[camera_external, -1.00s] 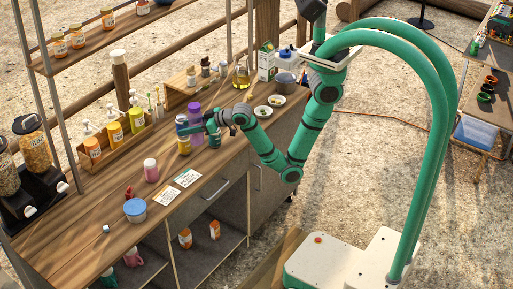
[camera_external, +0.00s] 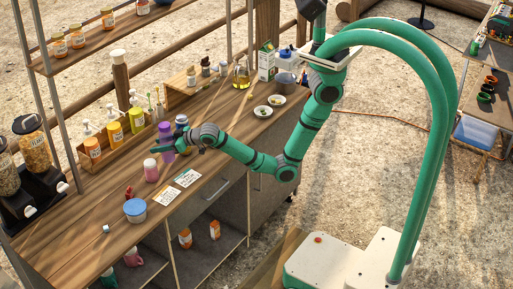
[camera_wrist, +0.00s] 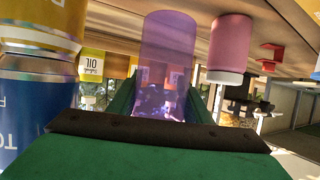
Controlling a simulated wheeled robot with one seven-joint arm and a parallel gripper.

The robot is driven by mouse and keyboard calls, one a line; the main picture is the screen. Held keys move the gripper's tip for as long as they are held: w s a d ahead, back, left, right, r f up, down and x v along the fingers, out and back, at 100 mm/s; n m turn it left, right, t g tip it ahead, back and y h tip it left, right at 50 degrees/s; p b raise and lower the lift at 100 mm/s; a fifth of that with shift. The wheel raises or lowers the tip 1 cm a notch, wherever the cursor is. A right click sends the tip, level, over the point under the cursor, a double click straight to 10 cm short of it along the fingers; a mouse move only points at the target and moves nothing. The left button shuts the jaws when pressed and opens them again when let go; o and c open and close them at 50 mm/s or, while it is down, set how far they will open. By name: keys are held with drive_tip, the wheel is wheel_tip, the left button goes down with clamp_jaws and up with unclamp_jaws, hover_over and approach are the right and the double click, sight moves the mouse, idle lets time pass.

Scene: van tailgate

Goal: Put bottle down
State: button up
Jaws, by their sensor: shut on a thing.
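The purple see-through bottle (camera_external: 166,135) is in my gripper (camera_external: 164,147) above the wooden counter, just right of the pink bottle. In the wrist view the bottle (camera_wrist: 168,60) stands between the two green fingers, which are shut on its sides. It looks about upright. I cannot tell whether its base touches the counter (camera_external: 105,203).
A pink bottle (camera_external: 151,170) stands close to the left of my gripper. Pump bottles (camera_external: 137,115) stand in a rack behind.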

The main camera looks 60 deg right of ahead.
drive_tip(key=shift+w+a+f, duration=0.1)
drive_tip(key=shift+w+f, duration=0.05)
drive_tip(key=shift+f, duration=0.8)
drive_tip(key=shift+w+a+f, duration=0.1)
drive_tip(key=shift+f, duration=0.8)
drive_tip(key=o, duration=1.1)
drive_tip(key=shift+f, duration=0.15)
drive_tip(key=shift+s+d+r, duration=0.15)
drive_tip(key=shift+s+r, duration=0.05)
drive_tip(key=shift+r, duration=0.05)
drive_tip(key=v, duration=1.1)
drive_tip(key=shift+s+r, duration=0.2)
drive_tip(key=shift+s, duration=0.05)
drive_tip(key=shift+d+f, duration=0.1)
